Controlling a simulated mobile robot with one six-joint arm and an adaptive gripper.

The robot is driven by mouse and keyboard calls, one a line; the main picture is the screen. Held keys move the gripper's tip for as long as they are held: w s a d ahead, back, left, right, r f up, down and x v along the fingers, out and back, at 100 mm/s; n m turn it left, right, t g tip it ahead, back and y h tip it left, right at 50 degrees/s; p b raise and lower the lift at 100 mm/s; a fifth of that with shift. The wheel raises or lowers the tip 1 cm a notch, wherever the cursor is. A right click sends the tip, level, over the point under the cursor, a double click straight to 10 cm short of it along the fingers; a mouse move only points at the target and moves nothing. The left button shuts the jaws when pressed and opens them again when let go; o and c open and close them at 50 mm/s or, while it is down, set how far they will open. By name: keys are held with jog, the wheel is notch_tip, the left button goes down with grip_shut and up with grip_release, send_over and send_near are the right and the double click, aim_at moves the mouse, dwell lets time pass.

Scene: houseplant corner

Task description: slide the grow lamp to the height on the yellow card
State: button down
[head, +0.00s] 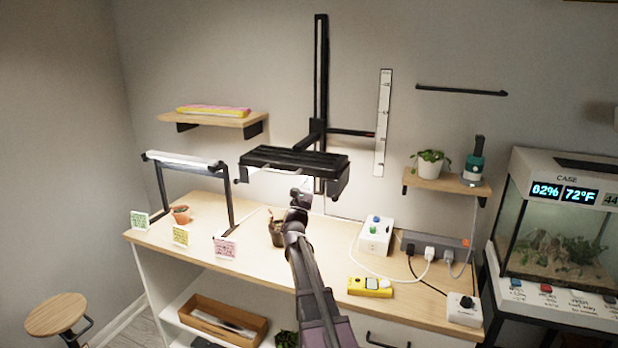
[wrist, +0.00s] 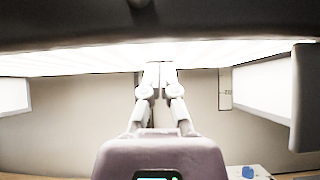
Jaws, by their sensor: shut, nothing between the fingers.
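The black grow lamp (head: 290,157) hangs level from a carriage on the vertical wall rail (head: 321,65). Its pointer bar (head: 350,133) reaches right towards the white height scale (head: 382,123), a bit below the scale's middle. The yellow card (head: 180,236) stands at the desk's front left; its writing is too small to read. My gripper (head: 303,192) is just below the lamp, shut and empty, pointing up. In the wrist view its fingertips (wrist: 157,68) overlap the bright underside of the lamp (wrist: 220,52); I cannot tell whether they touch it.
A green card (head: 140,220) and a pink card (head: 225,249) flank the yellow one. A small lit lamp frame (head: 187,160) stands behind them. A dark plant pot (head: 277,234) is close beside my arm. A yellow device (head: 370,287) and power strip (head: 436,246) lie right.

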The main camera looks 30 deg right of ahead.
aim_at(307, 162)
jog(key=shift+r+p, duration=3.4)
jog(key=shift+r, duration=0.3)
jog(key=shift+f, duration=0.15)
jog(key=b+v, duration=0.7)
jog(key=v, duration=0.3)
